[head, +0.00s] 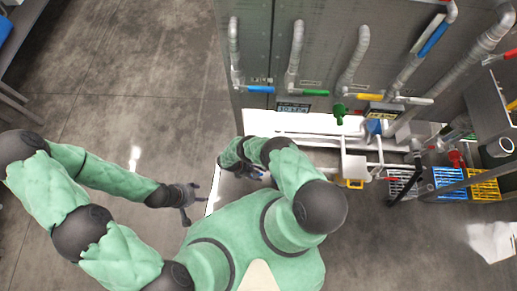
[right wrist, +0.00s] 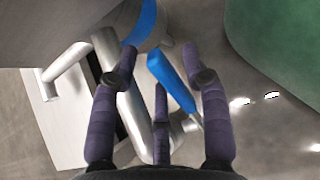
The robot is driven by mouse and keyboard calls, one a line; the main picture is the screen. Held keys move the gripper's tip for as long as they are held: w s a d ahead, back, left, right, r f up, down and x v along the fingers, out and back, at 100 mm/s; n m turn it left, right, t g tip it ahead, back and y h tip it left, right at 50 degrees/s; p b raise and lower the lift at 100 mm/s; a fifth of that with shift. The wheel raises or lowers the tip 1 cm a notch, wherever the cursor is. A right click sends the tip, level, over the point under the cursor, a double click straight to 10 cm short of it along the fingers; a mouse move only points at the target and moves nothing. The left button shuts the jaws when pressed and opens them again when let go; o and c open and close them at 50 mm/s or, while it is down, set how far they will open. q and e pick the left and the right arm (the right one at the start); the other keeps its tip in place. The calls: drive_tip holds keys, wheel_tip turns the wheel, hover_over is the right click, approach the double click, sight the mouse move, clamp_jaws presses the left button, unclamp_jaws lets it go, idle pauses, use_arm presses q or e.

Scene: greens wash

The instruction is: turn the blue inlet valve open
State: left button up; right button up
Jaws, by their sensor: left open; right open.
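In the right wrist view a blue valve lever (right wrist: 172,82) slants down from upper left to lower right, beside a grey pipe. My right gripper (right wrist: 160,62) is open, with its fingers spread around the line of the lever. The lever lies between the middle finger and the right finger. I cannot tell whether any finger touches it. In the head view my own arm largely hides the right gripper (head: 257,172) and the valve. My left gripper (head: 188,195) is open and empty above the floor, left of the white panel.
A blue band (right wrist: 141,24) circles a pipe at the top of the wrist view. Other levers hang on the grey wall, among them a blue one (head: 260,89), a green one (head: 313,92) and a yellow one (head: 369,97). Coloured crates (head: 449,181) stand at right.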

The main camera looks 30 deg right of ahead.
drive_tip(key=v, duration=1.2)
drive_tip(key=shift+c, duration=0.2)
